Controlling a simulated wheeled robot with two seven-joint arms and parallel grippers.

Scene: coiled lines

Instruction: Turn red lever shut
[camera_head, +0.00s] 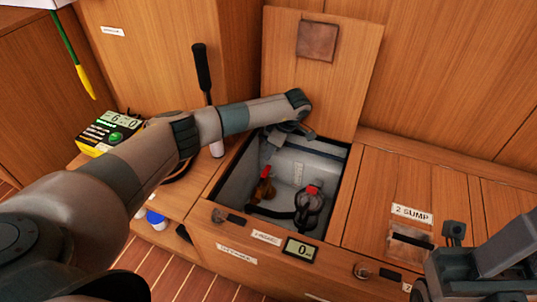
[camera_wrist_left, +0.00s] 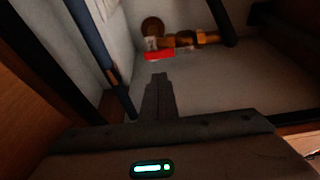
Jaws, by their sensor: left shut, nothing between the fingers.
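The red lever (camera_wrist_left: 158,54) sits on a brass valve (camera_wrist_left: 185,40) at the wall of an open locker, near the top of the left wrist view. In the head view the lever (camera_head: 265,174) is small, on the brass fitting inside the locker. My left gripper (camera_wrist_left: 158,85) is shut and empty, its fingertips pointing toward the lever, below it in the picture and apart from it. In the head view my left gripper (camera_head: 292,129) is over the back of the locker opening. My right gripper (camera_head: 450,268) is at the bottom right, partly cut off; its fingers are unclear.
The locker's rim (camera_head: 226,216) surrounds the opening, and its raised lid (camera_head: 330,85) leans behind. A pump with a red top (camera_head: 312,190) and a black hose stand inside. A small display (camera_head: 300,249) is on the front. A closed hatch labelled "2 SUMP" (camera_head: 411,213) lies right.

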